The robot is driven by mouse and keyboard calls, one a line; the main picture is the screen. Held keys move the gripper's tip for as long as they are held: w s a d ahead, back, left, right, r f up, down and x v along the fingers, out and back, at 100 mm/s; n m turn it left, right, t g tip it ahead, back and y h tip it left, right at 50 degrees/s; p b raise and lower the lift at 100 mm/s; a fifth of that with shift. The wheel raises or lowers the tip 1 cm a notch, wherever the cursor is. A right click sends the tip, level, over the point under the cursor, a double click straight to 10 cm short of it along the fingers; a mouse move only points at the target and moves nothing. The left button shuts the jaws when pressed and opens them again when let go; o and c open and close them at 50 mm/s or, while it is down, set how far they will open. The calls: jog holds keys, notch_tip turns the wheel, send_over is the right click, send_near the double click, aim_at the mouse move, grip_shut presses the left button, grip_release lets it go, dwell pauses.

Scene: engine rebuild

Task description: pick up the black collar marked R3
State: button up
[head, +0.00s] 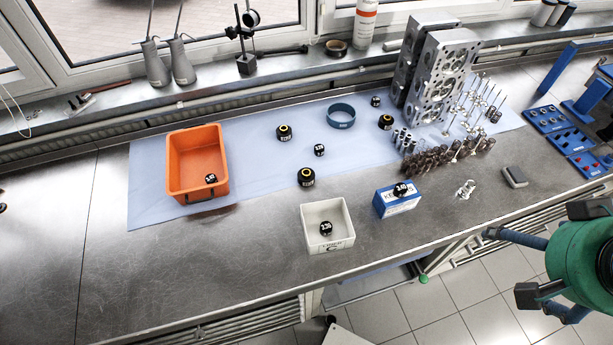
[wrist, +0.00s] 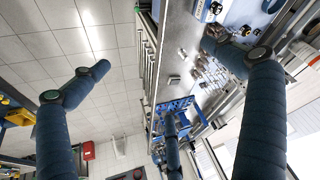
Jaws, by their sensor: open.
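Three larger black collars with yellowish inner rims stand on the blue mat: one at the back left (head: 284,132), one at the front (head: 306,177), one by the cylinder heads (head: 385,122). Their pale labels are too small to read, so I cannot tell which is R3. Smaller black marked pieces lie on the mat (head: 320,150), in the orange bin (head: 210,179), in the white tray (head: 326,228) and on a blue box (head: 401,189). My gripper (head: 520,268) is at the right, off the bench's front edge, well away from the collars. In the wrist view its blue fingers (wrist: 157,55) are spread, empty.
The orange bin (head: 181,188) stands left, the white tray (head: 349,240) and blue box (head: 384,205) in front. Two grey cylinder heads (head: 438,70), valves and springs (head: 420,160) crowd the right. A blue ring (head: 341,115) lies behind. The bench's left front is clear.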

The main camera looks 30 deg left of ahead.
jog(key=shift+c, duration=0.3)
jog(key=c, duration=0.7)
jog(key=shift+c, duration=0.2)
jog(key=w+a+f+m+g+y+p, duration=0.1)
jog(key=w+a+f+g, duration=0.1)
jog(key=w+a, duration=0.85)
jog(key=w+a+f+m+g, duration=0.1)
jog(key=w+a+f+m, duration=0.1)
jog(key=w+a, duration=0.9)
jog(key=a+f+g, duration=0.1)
jog(key=a+f, duration=0.5)
jog(key=a, duration=0.4)
jog(key=a+f+m+p, duration=0.1)
jog(key=a+f, duration=0.6)
jog(key=a, duration=0.3)
jog(key=a+f+m+g+h, duration=0.1)
jog(key=a+f, duration=0.5)
jog(key=a, duration=0.3)
jog(key=shift+s+a+f+g+p, duration=0.2)
jog(key=shift+a+f+g+p, duration=0.1)
jog(key=shift+a+f, duration=0.1)
